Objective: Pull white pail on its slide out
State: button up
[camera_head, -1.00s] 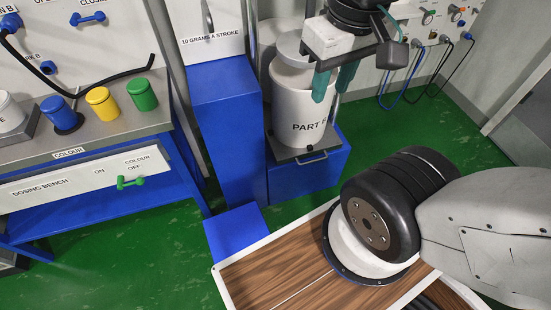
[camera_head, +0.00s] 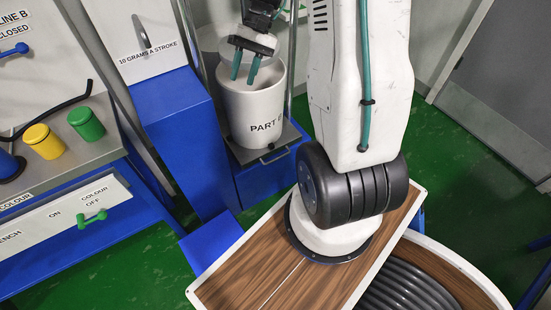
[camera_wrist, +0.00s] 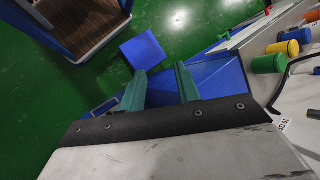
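The white pail (camera_head: 252,112), marked "PART" with a letter I cannot read, stands upright on a dark slide plate (camera_head: 250,154). The plate has a bar handle (camera_head: 275,158) at its front and rests on a blue block. My gripper (camera_head: 244,78) has two teal fingers, apart and empty, pointing down in front of the pail's upper part in the head view. I cannot tell how far it is from the pail. In the wrist view my gripper (camera_wrist: 160,84) also shows its fingers apart. I cannot make out the pail there.
A blue column (camera_head: 178,135) stands left of the pail under a "10 GRAMS A STROKE" panel. The dosing bench (camera_head: 60,220) with yellow (camera_head: 42,142) and green (camera_head: 87,124) pots is further left. Upright posts flank the pail.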

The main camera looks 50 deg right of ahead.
jog(key=w+d+f+m+t+y, duration=0.15)
jog(key=d+f, duration=0.25)
jog(key=f, duration=0.4)
jog(key=d+f+m+t+y, duration=0.1)
jog(key=d+f+m+y, duration=0.1)
jog(key=d+f, duration=0.45)
jog(key=m+t+y, duration=0.2)
jog(key=t, duration=0.4)
send_over(276, 159)
jog(key=d, duration=0.2)
notch_tip(276, 159, down, 17)
jog(key=s+d+f+m+t+h, duration=0.1)
jog(key=s+f+t+h, duration=0.2)
jog(key=f, duration=0.8)
jog(key=s+d+f+m+t+h, duration=0.1)
jog(key=s+f+m+t+h, duration=0.3)
jog(key=f, duration=0.7)
jog(key=w+a, duration=0.1)
jog(key=w, duration=0.1)
jog(key=w+a+f+n+y, duration=0.1)
jog(key=w, duration=0.1)
jog(key=w+a+n+y, duration=0.1)
jog(key=w, duration=0.2)
jog(key=shift+w+a+f+t, duration=0.1)
jog(key=shift+a+f+t, duration=0.05)
jog(key=shift+a+t, duration=0.15)
grip_shut()
